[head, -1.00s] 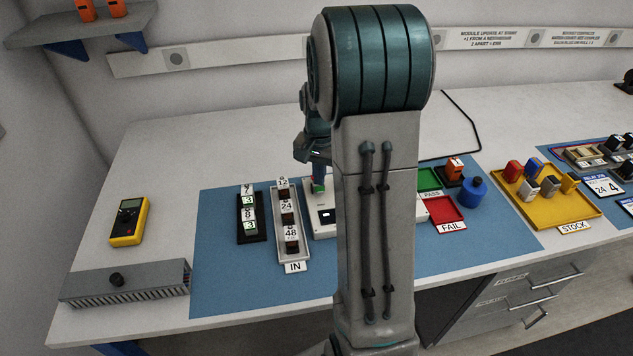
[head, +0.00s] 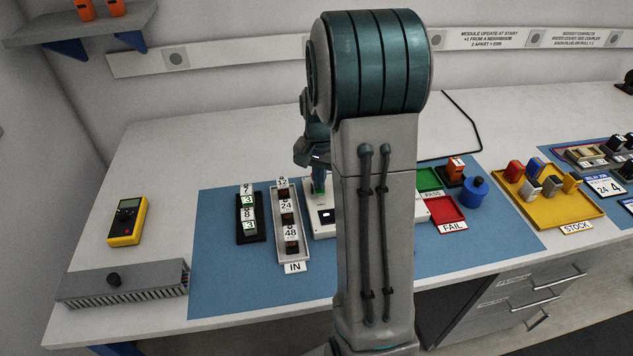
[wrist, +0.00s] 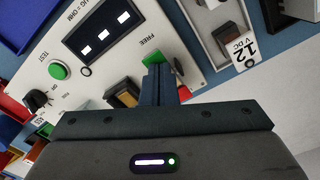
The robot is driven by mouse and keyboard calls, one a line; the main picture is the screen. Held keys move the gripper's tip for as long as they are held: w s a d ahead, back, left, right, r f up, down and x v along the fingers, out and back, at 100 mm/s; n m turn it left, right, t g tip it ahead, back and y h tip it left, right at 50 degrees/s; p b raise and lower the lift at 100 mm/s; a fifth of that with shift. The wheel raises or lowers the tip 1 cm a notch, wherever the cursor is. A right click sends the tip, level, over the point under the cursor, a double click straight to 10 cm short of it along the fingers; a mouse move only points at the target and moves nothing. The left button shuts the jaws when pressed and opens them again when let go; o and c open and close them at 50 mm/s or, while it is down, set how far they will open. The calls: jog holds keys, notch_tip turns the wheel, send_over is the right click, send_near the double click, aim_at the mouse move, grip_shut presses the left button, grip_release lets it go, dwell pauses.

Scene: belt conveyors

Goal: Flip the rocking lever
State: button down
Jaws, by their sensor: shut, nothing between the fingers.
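The white test panel (wrist: 92,88) fills the left and middle of the wrist view. A part with a green end (wrist: 153,58) and a red end (wrist: 183,93), likely the rocking lever, sits by the word FREE. My gripper (wrist: 158,75) is shut and empty, its fingertips over this part and hiding its middle. I cannot tell whether they touch it or which way it is tilted. In the head view my gripper (head: 318,186) is low over the panel (head: 322,222), which my arm partly hides.
The panel also has a display (wrist: 103,38), a round green button (wrist: 58,71) and a black knob (wrist: 37,98). The IN rack (head: 289,255) stands left of the panel. Red FAIL (head: 445,210) and green PASS (head: 428,180) trays lie to its right. The blue mat's front is clear.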

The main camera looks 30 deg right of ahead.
jog(key=shift+f, duration=0.2)
jog(key=shift+r, duration=0.15)
jog(key=shift+r+p, duration=2.55)
jog(key=shift+r, duration=0.85)
